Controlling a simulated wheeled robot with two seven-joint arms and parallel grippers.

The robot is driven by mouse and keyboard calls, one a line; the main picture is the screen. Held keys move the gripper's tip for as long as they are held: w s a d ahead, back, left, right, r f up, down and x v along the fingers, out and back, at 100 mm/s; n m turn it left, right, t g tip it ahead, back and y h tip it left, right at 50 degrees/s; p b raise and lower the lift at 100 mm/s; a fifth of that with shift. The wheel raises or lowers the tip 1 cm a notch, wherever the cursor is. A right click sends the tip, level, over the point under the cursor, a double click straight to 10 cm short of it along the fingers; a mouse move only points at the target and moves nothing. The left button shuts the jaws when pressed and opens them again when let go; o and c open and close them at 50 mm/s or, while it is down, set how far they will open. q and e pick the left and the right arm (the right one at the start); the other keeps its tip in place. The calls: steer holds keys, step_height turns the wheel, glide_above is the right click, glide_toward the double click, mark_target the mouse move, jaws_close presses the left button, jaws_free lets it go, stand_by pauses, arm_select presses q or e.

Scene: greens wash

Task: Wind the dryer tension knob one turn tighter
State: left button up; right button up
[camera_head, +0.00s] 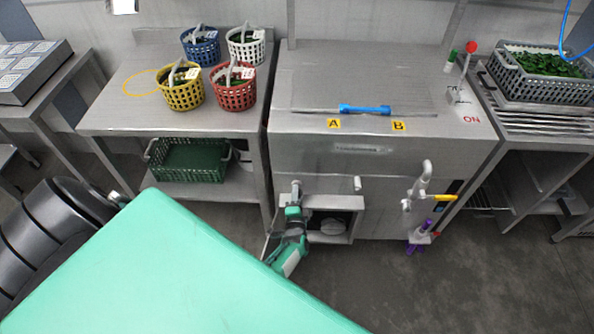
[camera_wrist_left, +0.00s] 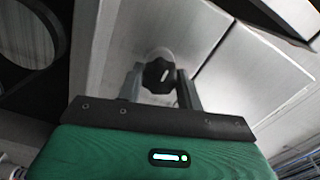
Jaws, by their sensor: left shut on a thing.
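The dryer tension knob (camera_wrist_left: 158,76) is black and lobed with a white mark. In the left wrist view it sits between the two fingers of my left gripper, in front of a pale round base on the metal face. In the head view my left gripper (camera_head: 294,200) is at the front of the steel machine (camera_head: 385,155), by the upper left of a small open compartment (camera_head: 335,203). It is shut on the knob. The knob cannot be made out clearly in the head view, where the gripper covers that spot. My right gripper is not in view.
A steel table (camera_head: 130,118) at left holds several baskets, with a green crate (camera_head: 190,160) below. The floor in front is clear.

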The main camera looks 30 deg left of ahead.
arm_select(q)
steer(key=m, duration=0.6)
steer(key=shift+d+f, duration=0.1)
steer(key=shift+f, duration=0.05)
steer(key=shift+m, duration=0.3)
steer(key=o, duration=1)
